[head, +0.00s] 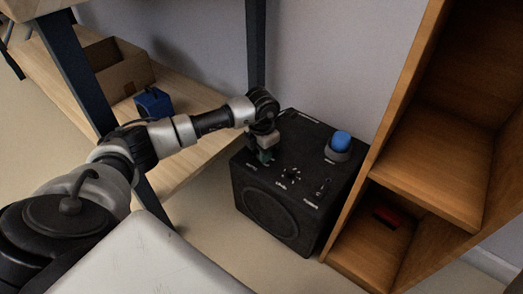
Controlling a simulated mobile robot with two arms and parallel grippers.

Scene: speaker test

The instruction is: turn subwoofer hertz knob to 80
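The subwoofer (316,158) is a black box on the floor with a round speaker on its front. Its top panel has white markings, a knob with a ring of marks (291,174), a small switch (322,187) and a large blue knob or button (341,141) at the back right. The labels are too small to read. My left gripper (264,157) points down at the left part of the top panel, above or touching it. Its fingertips are dark and small, and whether they are open or hold something cannot be made out. My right gripper is not in view.
On the left a low wooden shelf (190,130) with dark posts holds a cardboard box (118,72) and a blue box (153,103).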

